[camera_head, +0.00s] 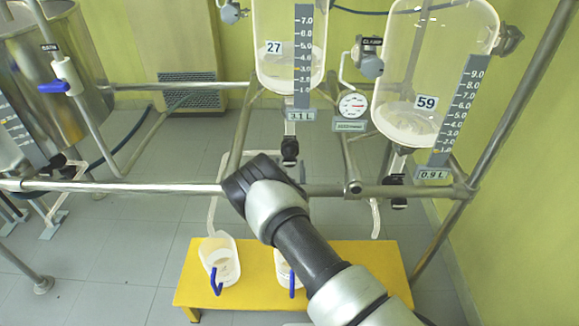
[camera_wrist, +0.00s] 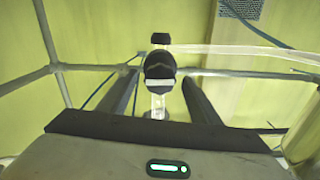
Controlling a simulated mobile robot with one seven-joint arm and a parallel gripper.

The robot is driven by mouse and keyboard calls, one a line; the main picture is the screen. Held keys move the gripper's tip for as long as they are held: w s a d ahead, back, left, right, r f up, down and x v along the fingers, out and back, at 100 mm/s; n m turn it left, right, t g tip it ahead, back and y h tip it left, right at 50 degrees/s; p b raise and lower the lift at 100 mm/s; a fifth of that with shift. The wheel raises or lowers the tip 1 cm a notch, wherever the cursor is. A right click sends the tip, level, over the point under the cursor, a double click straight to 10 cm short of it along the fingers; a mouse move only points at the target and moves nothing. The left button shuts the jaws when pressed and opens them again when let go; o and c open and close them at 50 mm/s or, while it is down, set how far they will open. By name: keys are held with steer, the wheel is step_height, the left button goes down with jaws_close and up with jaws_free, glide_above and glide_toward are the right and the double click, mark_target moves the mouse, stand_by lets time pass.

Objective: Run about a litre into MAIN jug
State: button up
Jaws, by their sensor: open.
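Two whitish jugs with blue handles stand on a yellow bench: the left jug (camera_head: 220,262) and a second jug (camera_head: 284,270), partly hidden by my arm. I cannot read which is MAIN. Glass vessel 27 (camera_head: 275,68) has a display reading 3.1 L; vessel 59 (camera_head: 415,95) reads 0.9 L. A black-handled outlet valve (camera_head: 290,150) hangs under vessel 27. My gripper (camera_wrist: 160,80) is open, and a black valve knob (camera_wrist: 160,66) shows between its fingers in the wrist view. I cannot tell whether they touch. In the head view my wrist hides the fingers.
A metal rail (camera_head: 120,187) crosses in front of the vessels. A round gauge (camera_head: 353,105) sits between them. Another black valve (camera_head: 398,190) is under vessel 59. A steel tank (camera_head: 45,65) stands at the left, with a blue-handled valve (camera_head: 62,86) beside it.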

steer(key=shift+w, duration=1.1)
steer(key=c, duration=1.1)
steer(key=shift+o, duration=0.2)
steer(key=shift+n, duration=0.3)
steer(key=shift+f+n, duration=0.1)
steer(key=shift+n, duration=2.6)
